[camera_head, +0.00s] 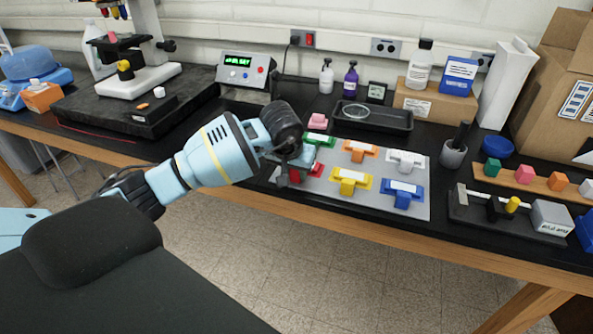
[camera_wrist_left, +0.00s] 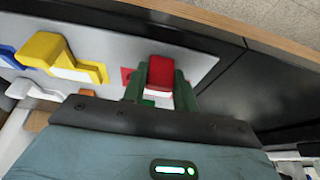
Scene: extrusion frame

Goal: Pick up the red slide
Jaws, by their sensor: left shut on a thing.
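The red slide (camera_head: 316,170) is at the left front of the grey board (camera_head: 378,205), partly hidden by my left gripper (camera_head: 294,172). In the left wrist view the red slide (camera_wrist_left: 160,74) sits between the two fingers of my left gripper (camera_wrist_left: 158,88), which is shut on it. A flat red patch (camera_wrist_left: 126,76) shows on the board beside the fingers. I cannot tell whether the slide is clear of the board. My right gripper is in neither view.
The board also holds green (camera_head: 320,140), orange (camera_head: 361,150), white (camera_head: 405,159), yellow (camera_head: 350,180) and blue (camera_head: 402,193) slides. A black tray (camera_head: 395,125) lies behind it. A microscope (camera_head: 140,70) stands left; a grey cup (camera_head: 453,153) stands right.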

